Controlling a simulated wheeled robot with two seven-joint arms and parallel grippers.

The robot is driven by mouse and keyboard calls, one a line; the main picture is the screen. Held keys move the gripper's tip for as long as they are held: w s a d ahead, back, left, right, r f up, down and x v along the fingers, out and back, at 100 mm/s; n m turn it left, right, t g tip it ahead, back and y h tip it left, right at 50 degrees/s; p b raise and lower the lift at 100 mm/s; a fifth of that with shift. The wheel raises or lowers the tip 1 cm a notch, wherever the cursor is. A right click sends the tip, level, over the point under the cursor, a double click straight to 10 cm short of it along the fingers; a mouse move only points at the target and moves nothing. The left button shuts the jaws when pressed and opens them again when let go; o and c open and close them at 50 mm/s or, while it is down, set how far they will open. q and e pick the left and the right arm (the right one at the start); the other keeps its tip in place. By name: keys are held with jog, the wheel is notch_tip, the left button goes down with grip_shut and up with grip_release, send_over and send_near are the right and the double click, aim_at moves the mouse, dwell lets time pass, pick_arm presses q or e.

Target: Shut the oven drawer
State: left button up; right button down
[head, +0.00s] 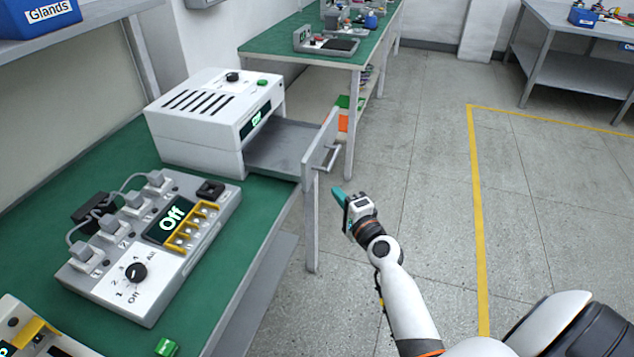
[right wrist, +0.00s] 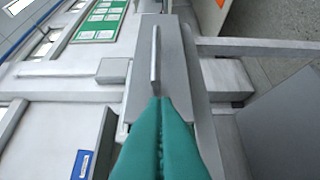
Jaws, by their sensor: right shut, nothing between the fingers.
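The white oven (head: 215,120) stands on the green bench at the left. Its drawer (head: 283,148) is pulled out toward the right, with a flat front panel (head: 322,150) and a bar handle (head: 330,160). My right gripper (head: 338,192) has green fingers and is shut and empty. It is beside the drawer front, a little below and nearer than the handle, and appears apart from it. In the right wrist view the shut fingertips (right wrist: 157,98) point at the handle bar (right wrist: 155,58) on the panel; whether they touch is unclear. My left gripper is not in view.
A charger-like unit (head: 150,240) with a dial and an "Off" display sits on the green bench (head: 60,200) before the oven. A second green bench (head: 300,45) stands behind. The floor (head: 430,200) right of the drawer is clear.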

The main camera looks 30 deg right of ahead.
aim_at(310, 174)
jog(key=w, duration=0.2)
jog(key=w+a, duration=0.1)
jog(key=w, duration=0.1)
jog(key=w+a, duration=0.1)
jog(key=w, duration=0.2)
jog(key=shift+a+f+p, duration=0.1)
jog(key=shift+p, duration=0.2)
jog(key=w+a, duration=0.3)
jog(key=shift+w, duration=0.25)
jog(key=shift+s, duration=0.1)
jog(key=shift+d, duration=0.1)
